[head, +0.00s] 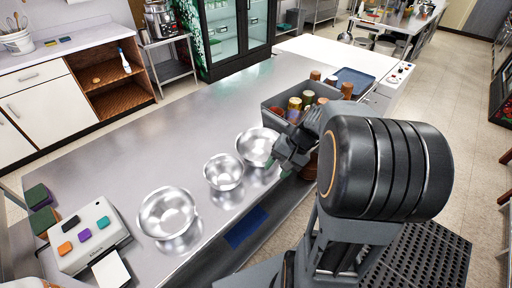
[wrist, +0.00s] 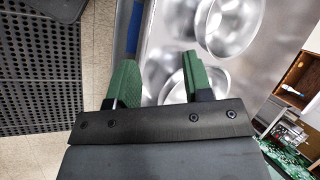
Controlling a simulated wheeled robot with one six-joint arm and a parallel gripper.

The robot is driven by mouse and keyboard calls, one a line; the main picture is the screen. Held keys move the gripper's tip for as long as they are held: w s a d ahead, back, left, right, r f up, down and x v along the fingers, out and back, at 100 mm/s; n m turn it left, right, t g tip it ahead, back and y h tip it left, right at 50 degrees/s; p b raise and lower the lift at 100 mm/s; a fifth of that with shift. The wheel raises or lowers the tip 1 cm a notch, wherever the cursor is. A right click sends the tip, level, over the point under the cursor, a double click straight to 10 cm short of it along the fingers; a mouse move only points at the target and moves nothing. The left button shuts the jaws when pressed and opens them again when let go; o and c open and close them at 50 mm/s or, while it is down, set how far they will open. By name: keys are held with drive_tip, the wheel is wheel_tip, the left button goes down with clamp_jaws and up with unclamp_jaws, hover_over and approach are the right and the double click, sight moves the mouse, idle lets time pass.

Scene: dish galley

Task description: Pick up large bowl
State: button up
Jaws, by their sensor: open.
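Three shiny metal bowls stand in a row on the steel counter in the head view. The left one (head: 167,213) looks largest there, the middle one (head: 224,172) smallest, and the right one (head: 253,147) sits beside my gripper (head: 280,158). In the wrist view my gripper (wrist: 158,60) is open, its two green fingers apart with nothing held between them. A bowl (wrist: 168,68) shows beyond and between the fingers, partly hidden by the right finger. Another bowl (wrist: 230,28) lies at the upper right. I cannot tell whether a finger touches a bowl.
A white device (head: 88,236) with coloured blocks sits at the counter's near left. A blue cloth (head: 245,228) hangs at the front edge. The counter's back left is clear.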

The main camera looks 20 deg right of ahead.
drive_tip(key=w+d+f+m+t+y+p, duration=0.1)
drive_tip(key=d+m+t+y, duration=0.15)
drive_tip(key=d, duration=0.35)
drive_tip(key=w+d+m+t+y+p, duration=0.1)
drive_tip(key=w+d+m+t+y, duration=0.15)
drive_tip(key=d, duration=0.25)
drive_tip(key=m+p, duration=0.1)
drive_tip(key=p, duration=0.1)
approach(263, 164)
drive_tip(key=shift+w+a+f+h, duration=0.45)
drive_tip(key=shift+w+a, duration=0.1)
drive_tip(key=shift+a, duration=0.25)
drive_tip(key=x, duration=0.1)
drive_tip(key=p+x, duration=0.1)
drive_tip(key=x, duration=0.2)
drive_tip(key=shift+a+r, duration=0.2)
drive_tip(key=shift+a, duration=0.25)
drive_tip(key=shift+w+a+f, duration=0.15)
drive_tip(key=shift+a+f, duration=0.15)
drive_tip(key=shift+c, duration=0.3)
